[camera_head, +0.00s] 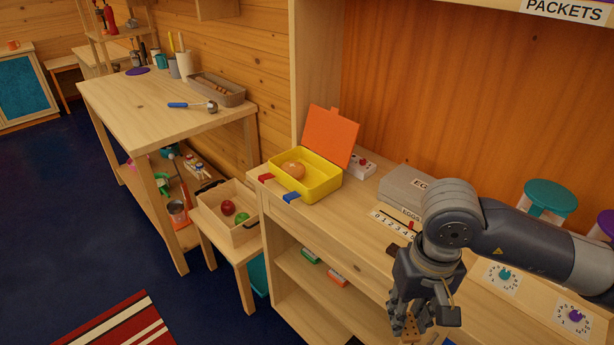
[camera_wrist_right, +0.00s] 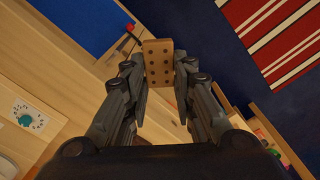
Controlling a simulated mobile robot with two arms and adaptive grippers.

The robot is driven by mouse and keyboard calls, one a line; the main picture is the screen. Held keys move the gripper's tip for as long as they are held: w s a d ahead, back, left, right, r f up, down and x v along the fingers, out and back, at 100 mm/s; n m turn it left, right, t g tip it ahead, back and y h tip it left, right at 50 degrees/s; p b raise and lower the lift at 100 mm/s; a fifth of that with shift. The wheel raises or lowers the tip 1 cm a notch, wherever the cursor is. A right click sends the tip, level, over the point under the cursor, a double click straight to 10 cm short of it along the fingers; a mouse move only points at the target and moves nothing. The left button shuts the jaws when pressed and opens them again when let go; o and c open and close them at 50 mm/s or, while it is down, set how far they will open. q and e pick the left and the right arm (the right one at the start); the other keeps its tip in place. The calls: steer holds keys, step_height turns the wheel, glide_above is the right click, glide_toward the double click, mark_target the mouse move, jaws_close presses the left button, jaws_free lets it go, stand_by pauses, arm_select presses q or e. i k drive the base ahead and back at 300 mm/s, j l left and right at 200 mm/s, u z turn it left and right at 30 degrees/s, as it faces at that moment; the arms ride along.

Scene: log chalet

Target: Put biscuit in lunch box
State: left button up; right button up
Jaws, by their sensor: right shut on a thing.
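The lunch box (camera_head: 325,186) is yellow with its orange lid (camera_head: 332,136) standing open, on the wooden counter. My right gripper (camera_head: 405,325) is at the lower right in the head view, in front of the counter and well to the right of the box. It is shut on the biscuit (camera_head: 411,328), a tan rectangle with dark holes. The biscuit (camera_wrist_right: 158,62) also shows between the fingertips in the right wrist view. My left gripper is not in view.
A grey egg box (camera_head: 405,186) and a number strip (camera_head: 392,220) lie between my right arm and the lunch box. A wooden crate (camera_head: 243,234) with fruit stands on a low stool at left.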

mark_target(312, 184)
steer(key=i+l+u, duration=0.25)
steer(key=i+l, duration=0.45)
steer(key=u, duration=0.95)
